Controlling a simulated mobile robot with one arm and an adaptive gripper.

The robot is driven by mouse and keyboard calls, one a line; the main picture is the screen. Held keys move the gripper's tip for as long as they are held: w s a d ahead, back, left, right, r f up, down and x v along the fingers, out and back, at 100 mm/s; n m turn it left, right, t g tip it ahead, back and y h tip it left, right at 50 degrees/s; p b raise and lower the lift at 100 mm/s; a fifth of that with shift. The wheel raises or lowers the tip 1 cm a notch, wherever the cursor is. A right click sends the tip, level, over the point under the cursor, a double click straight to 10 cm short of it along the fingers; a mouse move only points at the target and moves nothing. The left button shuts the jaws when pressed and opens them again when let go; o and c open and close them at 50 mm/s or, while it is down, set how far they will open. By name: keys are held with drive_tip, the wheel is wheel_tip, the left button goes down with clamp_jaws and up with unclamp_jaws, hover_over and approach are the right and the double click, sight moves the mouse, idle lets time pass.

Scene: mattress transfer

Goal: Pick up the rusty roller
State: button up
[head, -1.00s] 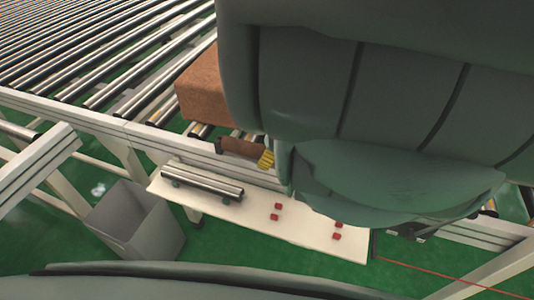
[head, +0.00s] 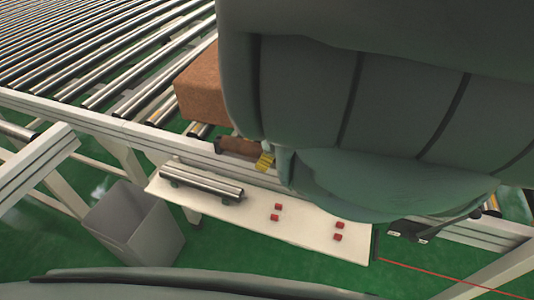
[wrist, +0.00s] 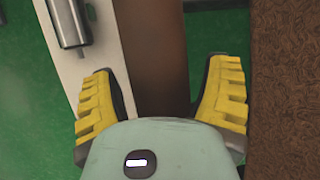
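The rusty roller (head: 239,147) is a brown cylinder at the conveyor's near edge, partly hidden by my arm in the head view. In the wrist view it is the smooth brown strip (wrist: 158,45) running up between my fingers. My gripper (wrist: 164,70) has yellow ridged fingers spread wide, one on each side of the roller, with gaps on both sides. In the head view only a yellow finger of my gripper (head: 265,161) shows, at the roller's right end. Whether the fingers are level with the roller cannot be told.
A brown block (head: 203,88) lies on the conveyor rollers (head: 130,50), close to my right finger. A white shelf (head: 255,215) below holds a shiny steel roller (head: 203,180) and several small red pieces. A grey bin (head: 133,225) stands on the green floor at left.

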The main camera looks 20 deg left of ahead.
drive_tip(key=c, duration=1.1)
drive_tip(key=shift+r, duration=0.1)
drive_tip(key=shift+c, duration=0.2)
